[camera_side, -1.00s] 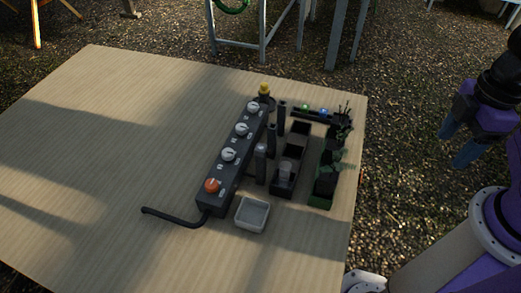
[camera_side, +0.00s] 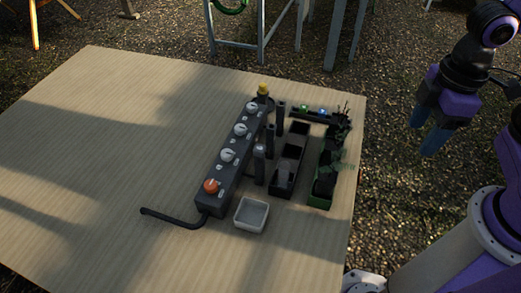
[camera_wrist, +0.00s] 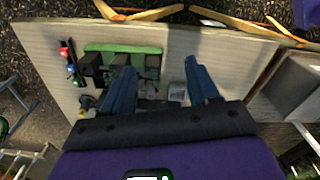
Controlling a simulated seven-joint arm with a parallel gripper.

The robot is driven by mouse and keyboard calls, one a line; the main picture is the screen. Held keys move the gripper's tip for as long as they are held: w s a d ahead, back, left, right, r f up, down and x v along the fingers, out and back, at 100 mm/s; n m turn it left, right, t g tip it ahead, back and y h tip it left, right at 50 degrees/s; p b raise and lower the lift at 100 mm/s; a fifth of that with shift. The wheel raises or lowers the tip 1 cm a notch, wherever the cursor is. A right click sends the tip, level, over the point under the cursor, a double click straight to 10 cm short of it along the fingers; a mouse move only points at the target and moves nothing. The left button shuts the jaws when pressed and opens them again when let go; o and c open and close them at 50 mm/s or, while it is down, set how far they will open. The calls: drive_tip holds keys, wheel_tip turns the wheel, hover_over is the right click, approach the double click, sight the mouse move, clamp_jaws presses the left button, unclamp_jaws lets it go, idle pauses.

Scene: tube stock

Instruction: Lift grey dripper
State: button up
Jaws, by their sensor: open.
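No part is plainly marked as the grey dripper. My gripper (camera_side: 425,135) is open and empty, off the table's right edge and above the ground in the side view. In the wrist view its two blue fingers (camera_wrist: 159,68) are spread, with the table items beyond them. The fingers hide part of those items there.
A black strip with knobs (camera_side: 230,167) and a cable lies left of the upright cylinders. A pale square dish (camera_side: 252,214) is in front. The table's left side (camera_side: 110,150) is clear.

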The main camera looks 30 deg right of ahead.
drive_tip(key=w+a+m, duration=0.2)
drive_tip(key=w+a, duration=1.1)
drive_tip(key=m, duration=0.1)
hover_over(261, 148)
drive_tip(key=f, duration=0.2)
wheel_tip(261, 148, down, 17)
drive_tip(key=c, duration=1)
